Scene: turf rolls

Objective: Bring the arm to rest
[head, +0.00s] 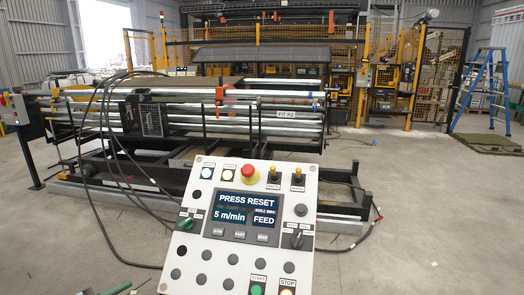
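Neither of my arms nor grippers shows in the head view. A white control panel (210,262) stands tilted in the foreground. Its screen (246,210) reads PRESS RESET, 5 m/min and FEED. A red emergency stop button (248,172) on a yellow base is at its top. Dark switches, two toggles, a green START button (257,289) and a pale STOP button (286,291) sit around the screen.
A roller machine (200,118) with metal rollers and black cables stands behind the panel. Yellow fencing (290,50) runs along the back. A blue stepladder (487,90) stands at right beside a green mat (487,144).

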